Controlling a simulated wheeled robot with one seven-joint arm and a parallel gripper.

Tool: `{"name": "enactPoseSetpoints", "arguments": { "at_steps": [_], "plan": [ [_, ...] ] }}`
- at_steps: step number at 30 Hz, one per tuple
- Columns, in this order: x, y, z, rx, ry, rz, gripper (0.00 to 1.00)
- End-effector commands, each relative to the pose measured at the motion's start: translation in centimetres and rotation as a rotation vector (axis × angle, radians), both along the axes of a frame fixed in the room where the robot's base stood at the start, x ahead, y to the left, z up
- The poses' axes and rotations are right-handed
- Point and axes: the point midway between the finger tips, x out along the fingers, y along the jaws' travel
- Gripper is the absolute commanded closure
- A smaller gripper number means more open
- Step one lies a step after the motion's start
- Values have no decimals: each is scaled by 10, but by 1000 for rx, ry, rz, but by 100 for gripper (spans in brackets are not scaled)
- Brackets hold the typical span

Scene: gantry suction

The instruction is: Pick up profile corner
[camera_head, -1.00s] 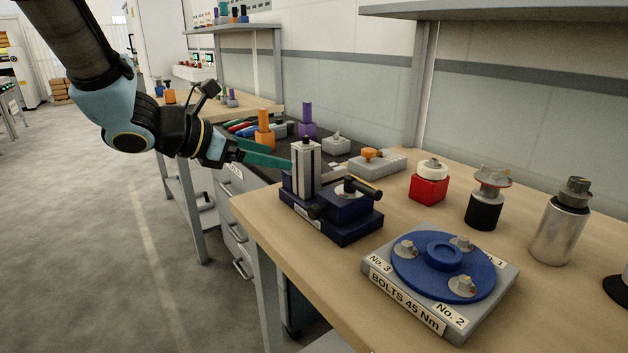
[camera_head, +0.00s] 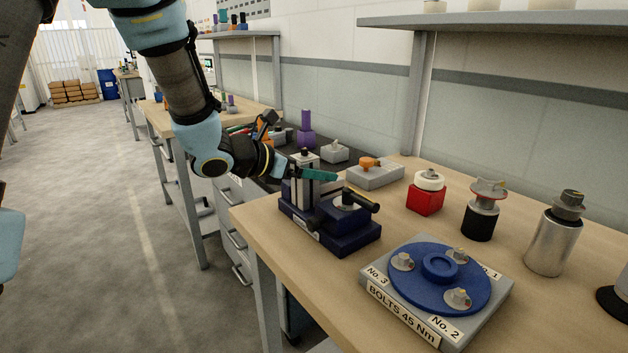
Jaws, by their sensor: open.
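A grey slotted aluminium profile (camera_head: 304,188) stands upright in a dark blue clamping fixture (camera_head: 330,235) at the near left of the wooden bench; I take it for part of the profile corner. A grey piece seems to reach right from it, partly hidden by my gripper. My gripper (camera_head: 322,175) with teal fingers comes from the left, at the height of the profile's top, and overlaps it in the picture. Its fingers are open. Only one finger shows clearly; I cannot tell whether it touches the profile.
The fixture's black clamp handle (camera_head: 361,199) is to the right. A grey plate with a blue disc (camera_head: 413,279) lies in front. A red block (camera_head: 425,200), a black-based part (camera_head: 479,222) and a metal cylinder (camera_head: 551,240) stand right. A purple part (camera_head: 306,130) stands behind.

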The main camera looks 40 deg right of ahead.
Motion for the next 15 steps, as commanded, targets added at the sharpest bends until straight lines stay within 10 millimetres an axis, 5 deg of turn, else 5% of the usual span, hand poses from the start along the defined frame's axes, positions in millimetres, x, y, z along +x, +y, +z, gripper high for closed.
{"name": "enactPoseSetpoints", "arguments": {
  "at_steps": [7,15],
  "plan": [
    [0,-2,-1,0,-1,0,9],
    [0,-2,-1,0,0,0,38]
  ]
}}
